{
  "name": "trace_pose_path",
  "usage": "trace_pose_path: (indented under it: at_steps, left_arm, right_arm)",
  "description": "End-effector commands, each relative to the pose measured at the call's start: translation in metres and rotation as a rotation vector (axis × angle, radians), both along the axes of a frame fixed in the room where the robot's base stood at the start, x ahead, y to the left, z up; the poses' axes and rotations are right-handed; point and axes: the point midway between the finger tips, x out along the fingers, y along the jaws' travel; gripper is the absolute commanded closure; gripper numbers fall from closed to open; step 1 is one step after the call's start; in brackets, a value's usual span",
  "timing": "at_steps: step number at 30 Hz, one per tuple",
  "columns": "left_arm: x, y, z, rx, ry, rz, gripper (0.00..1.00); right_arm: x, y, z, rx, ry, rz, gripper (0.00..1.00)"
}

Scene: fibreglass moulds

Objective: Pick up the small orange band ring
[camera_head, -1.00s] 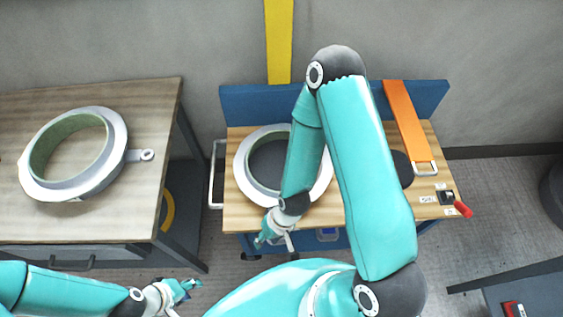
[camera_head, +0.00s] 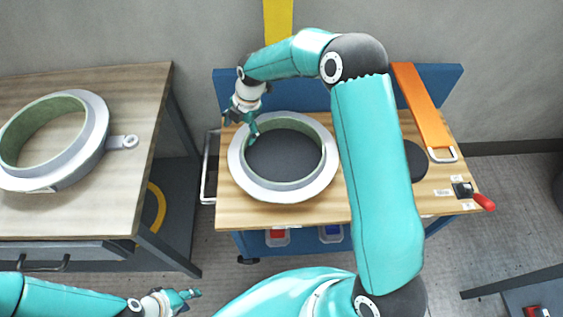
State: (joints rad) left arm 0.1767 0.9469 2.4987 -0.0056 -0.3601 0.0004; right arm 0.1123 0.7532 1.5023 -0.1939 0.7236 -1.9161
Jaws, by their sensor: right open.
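No small orange ring stands out clearly. An orange band (camera_head: 424,106) with a metal loop (camera_head: 443,155) at its near end lies at the back right of the cart top. A yellow-orange curved ring (camera_head: 155,210), partly hidden, shows below the left table. My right gripper (camera_head: 241,127) is open, pointing down by the back left rim of the large grey ring mould (camera_head: 238,172) on the cart. I cannot tell whether it touches the mould; nothing shows between its fingers. My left gripper (camera_head: 191,295) is low in front, away from both tables; its finger opening is unclear.
Another ring mould (camera_head: 97,140) with a side tab lies on the left table (camera_head: 75,215). The cart top (camera_head: 235,212) also carries a dark round piece (camera_head: 415,160) and a red-handled switch (camera_head: 483,201). My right arm crosses above the cart. A blue panel (camera_head: 225,90) stands behind it.

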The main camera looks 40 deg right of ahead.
Motion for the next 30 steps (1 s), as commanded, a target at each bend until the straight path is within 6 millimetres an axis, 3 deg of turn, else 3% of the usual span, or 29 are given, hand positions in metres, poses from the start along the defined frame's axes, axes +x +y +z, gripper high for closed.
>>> trace_pose_path:
  at_steps: [1, 6, 10, 24, 30]
  left_arm:
    - [0.000, 0.000, -0.012, 0.000, 0.000, 0.000, 0.60]
    - [0.000, 0.000, -0.021, 0.000, 0.000, 0.000, 0.60]
    - [0.000, 0.000, -0.021, 0.000, 0.000, 0.000, 0.60]
    - [0.000, 0.000, -0.011, 0.000, 0.000, 0.000, 0.60]
    - [0.000, 0.000, -0.010, 0.000, 0.000, 0.000, 0.60]
  right_arm:
    - [0.010, -0.009, 0.006, -0.031, -0.030, 0.089, 0.19]
    - [0.022, -0.027, 0.033, -0.099, -0.068, 0.298, 0.19]
    - [0.025, -0.029, 0.032, -0.113, -0.074, 0.349, 0.19]
    - [0.040, -0.017, -0.056, -0.113, -0.072, 0.351, 0.19]
    - [0.043, -0.014, -0.072, -0.113, -0.076, 0.349, 0.19]
